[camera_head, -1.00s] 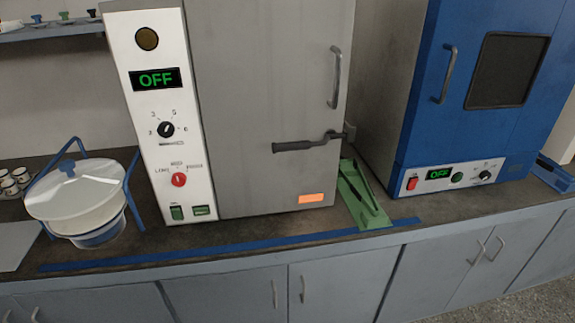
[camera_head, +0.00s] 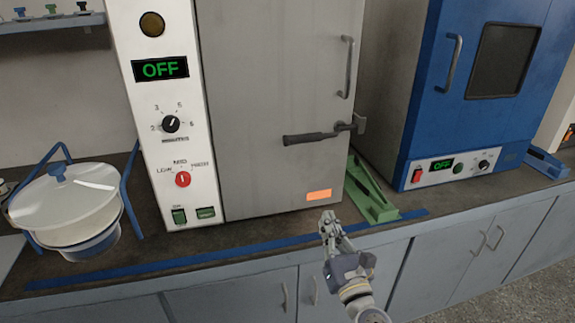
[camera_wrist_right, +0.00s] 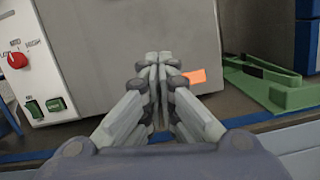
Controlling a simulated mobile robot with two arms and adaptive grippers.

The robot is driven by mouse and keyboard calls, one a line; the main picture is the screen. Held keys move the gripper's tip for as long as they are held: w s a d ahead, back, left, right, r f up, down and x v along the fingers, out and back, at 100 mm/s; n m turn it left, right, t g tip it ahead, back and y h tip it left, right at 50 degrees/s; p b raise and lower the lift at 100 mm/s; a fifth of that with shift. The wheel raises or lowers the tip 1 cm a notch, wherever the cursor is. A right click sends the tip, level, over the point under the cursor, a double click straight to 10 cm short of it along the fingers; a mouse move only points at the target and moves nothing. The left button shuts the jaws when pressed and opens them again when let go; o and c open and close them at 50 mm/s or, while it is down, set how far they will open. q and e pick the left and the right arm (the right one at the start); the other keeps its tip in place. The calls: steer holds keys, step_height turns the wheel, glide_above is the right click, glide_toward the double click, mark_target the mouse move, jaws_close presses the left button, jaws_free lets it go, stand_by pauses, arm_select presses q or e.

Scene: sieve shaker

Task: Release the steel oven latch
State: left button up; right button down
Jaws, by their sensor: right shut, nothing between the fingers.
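The steel oven (camera_head: 270,90) has a flat grey door, closed, and a white control panel whose display reads OFF. Its latch (camera_head: 310,138) is a dark lever lying nearly level across the lower right of the door, with its pivot at the door's right edge. My right gripper (camera_head: 328,216) is shut and empty in front of the counter edge, below the latch and apart from it. In the right wrist view the closed fingertips (camera_wrist_right: 158,58) point at the lower door, near the orange label (camera_wrist_right: 194,76). The latch is not in the wrist view. My left gripper is not in view.
A green tray-like holder (camera_head: 372,195) stands right of the oven's foot. A blue oven (camera_head: 470,100) stands further right. A lidded white pot (camera_head: 65,205) in a blue frame is at left. A vertical door handle (camera_head: 349,68) is above the latch. Blue tape (camera_head: 250,245) runs along the counter front.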

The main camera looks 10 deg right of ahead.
steer(key=r, duration=0.1)
steer(key=a+r+n+t, duration=0.1)
steer(key=r, duration=0.1)
steer(key=r+n, duration=0.1)
steer(key=r, duration=0.1)
steer(key=shift+s+a+y, duration=0.4)
steer(key=w+r+p, duration=0.4)
steer(key=w+r, duration=0.2)
steer(key=w, duration=0.5)
steer(key=shift+w+a+r+p, duration=0.2)
steer(key=shift+a+r+p, duration=0.05)
steer(key=shift+r+p, duration=0.1)
